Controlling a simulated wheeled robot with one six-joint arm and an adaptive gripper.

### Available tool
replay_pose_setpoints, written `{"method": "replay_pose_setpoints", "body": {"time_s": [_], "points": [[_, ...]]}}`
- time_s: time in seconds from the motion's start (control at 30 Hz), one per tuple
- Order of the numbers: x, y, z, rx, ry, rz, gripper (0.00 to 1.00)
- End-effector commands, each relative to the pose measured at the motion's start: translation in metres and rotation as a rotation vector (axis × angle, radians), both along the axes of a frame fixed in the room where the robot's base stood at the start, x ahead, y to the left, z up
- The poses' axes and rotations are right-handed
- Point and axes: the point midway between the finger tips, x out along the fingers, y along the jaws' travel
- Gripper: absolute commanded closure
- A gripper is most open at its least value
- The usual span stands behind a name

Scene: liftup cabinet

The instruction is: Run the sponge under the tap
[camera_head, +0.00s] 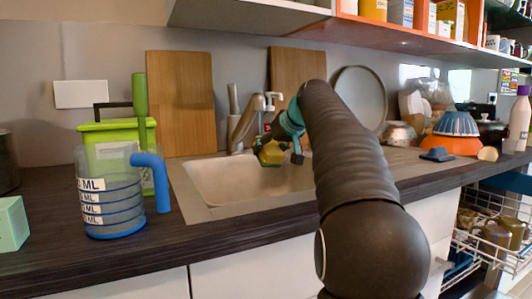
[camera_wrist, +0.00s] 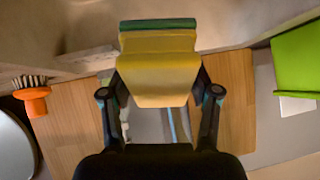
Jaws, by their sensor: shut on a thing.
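The yellow sponge with a green layer (camera_head: 270,154) is in my gripper (camera_head: 284,150), above the sink basin (camera_head: 235,184). In the wrist view the sponge (camera_wrist: 158,75) sits between the two fingers of my gripper (camera_wrist: 160,95), which are shut on its sides. The metal tap (camera_head: 242,128) stands at the back of the sink, just left of my gripper in the head view. I cannot tell whether the sponge is directly below the spout. No running water is clearly visible. My arm hides the right part of the sink.
A measuring jug with a blue handle (camera_head: 110,200) and a green container (camera_head: 118,130) stand left of the sink. Cutting boards (camera_head: 181,103) lean on the wall behind. A blue-orange bowl stack (camera_head: 455,135) stands right. An open dish rack (camera_head: 490,245) is below right.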

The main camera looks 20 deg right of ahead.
Motion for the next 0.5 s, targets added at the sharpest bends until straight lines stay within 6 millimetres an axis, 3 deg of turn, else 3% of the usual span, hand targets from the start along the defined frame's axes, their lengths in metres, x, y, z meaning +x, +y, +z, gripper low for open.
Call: {"method": "replay_pose_setpoints", "body": {"time_s": [0.5], "points": [[-0.034, -0.013, -0.002, 0.000, 0.000, -0.001, 0.67]]}}
